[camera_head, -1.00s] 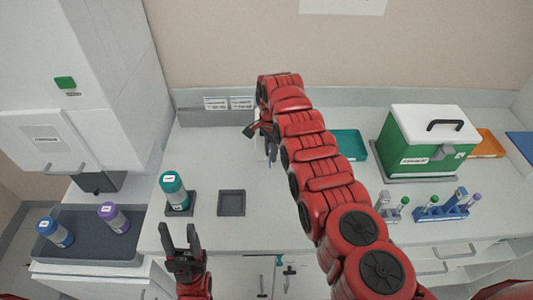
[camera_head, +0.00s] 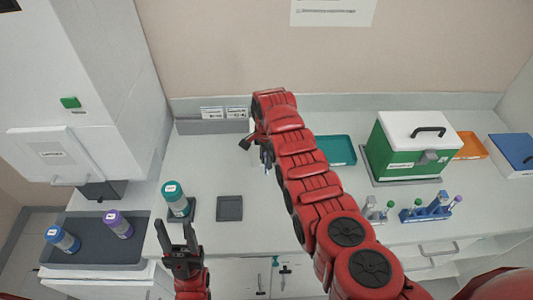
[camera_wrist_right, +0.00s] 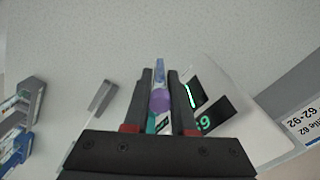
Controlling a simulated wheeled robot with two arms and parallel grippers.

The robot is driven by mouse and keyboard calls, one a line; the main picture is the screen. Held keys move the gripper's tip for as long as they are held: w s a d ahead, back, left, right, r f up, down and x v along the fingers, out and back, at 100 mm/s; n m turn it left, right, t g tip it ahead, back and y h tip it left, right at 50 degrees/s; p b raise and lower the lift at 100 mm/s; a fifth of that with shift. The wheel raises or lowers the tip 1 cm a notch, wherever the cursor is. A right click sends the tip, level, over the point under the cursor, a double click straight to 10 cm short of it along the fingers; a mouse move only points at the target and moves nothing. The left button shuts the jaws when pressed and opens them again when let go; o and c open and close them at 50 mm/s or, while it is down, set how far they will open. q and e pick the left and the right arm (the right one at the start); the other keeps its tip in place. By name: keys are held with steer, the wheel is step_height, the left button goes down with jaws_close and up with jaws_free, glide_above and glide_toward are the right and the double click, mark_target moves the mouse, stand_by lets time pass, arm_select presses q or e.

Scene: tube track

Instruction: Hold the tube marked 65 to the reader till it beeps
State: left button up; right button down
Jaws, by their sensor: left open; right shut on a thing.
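My right gripper (camera_wrist_right: 160,85) is shut on a slim tube (camera_wrist_right: 160,72) with a purple cap (camera_wrist_right: 160,101); no number on it is readable. A white reader (camera_wrist_right: 222,80) is beside the tube in the right wrist view. It has two dark screens, one with a bright green line and one with a green digit like 9. I cannot tell whether tube and reader touch. In the head view my right gripper (camera_head: 254,138) is over the back of the counter, and my arm hides most of the reader. My left gripper (camera_head: 178,238) is open and empty at the front left.
A bottle (camera_head: 175,198) stands by an empty dark square tray (camera_head: 230,208). A green box (camera_head: 405,160), teal tray (camera_head: 336,150), orange tray (camera_head: 471,147) and blue tube rack (camera_head: 427,213) are right. A labelled grey holder (camera_head: 212,126) is behind.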

steer(key=shift+s+r+p, duration=1.9)
steer(key=shift+p, duration=0.8)
